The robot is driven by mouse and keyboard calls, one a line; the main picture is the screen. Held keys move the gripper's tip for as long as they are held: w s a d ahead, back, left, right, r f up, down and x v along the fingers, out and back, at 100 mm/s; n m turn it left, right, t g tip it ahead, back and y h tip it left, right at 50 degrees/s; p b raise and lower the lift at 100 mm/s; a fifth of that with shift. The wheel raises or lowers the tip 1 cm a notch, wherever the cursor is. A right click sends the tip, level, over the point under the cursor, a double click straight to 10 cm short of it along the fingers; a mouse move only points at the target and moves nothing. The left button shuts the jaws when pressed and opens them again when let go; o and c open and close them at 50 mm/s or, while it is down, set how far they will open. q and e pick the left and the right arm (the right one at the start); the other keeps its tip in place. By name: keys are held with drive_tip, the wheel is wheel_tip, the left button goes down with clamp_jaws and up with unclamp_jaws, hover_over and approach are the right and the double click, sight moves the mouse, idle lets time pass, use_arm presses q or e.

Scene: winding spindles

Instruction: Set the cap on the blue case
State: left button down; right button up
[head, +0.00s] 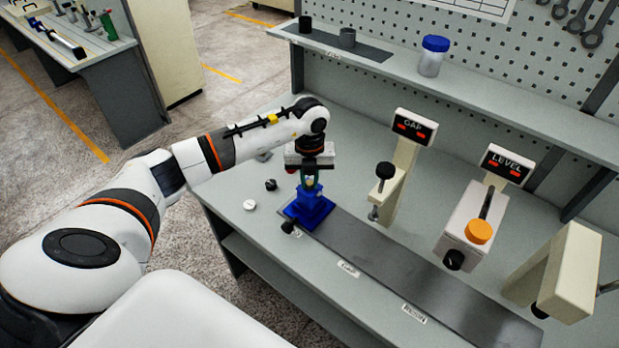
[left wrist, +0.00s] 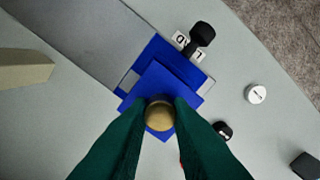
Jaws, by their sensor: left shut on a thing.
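The blue case (head: 308,208) stands on the workbench at the left end of a dark grey strip; it shows as stepped blue squares in the left wrist view (left wrist: 150,62). My left gripper (head: 310,180) is directly over it, pointing down. Its green fingers are shut on a round brass-coloured piece (left wrist: 160,115), which I take to be the cap or its knob. The piece appears over the near part of the blue top. I cannot tell whether it touches the case, and the fingers hide part of it. My right gripper is not in view.
A black knob (left wrist: 201,35) juts from the case's side. A white disc (head: 249,204) and a small black knob (head: 270,184) lie left of the case. The GAP stand (head: 398,170) and LEVEL stand (head: 478,215) rise to the right. A shelf holds a blue-lidded jar (head: 432,58).

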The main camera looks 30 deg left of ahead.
use_arm(q)
drive_tip(key=shift+f, duration=0.25)
drive_tip(key=c, duration=1.2)
unclamp_jaws()
drive_tip(key=shift+c, duration=0.2)
wheel_tip(320, 180, up, 12)
drive_tip(key=b, duration=0.3)
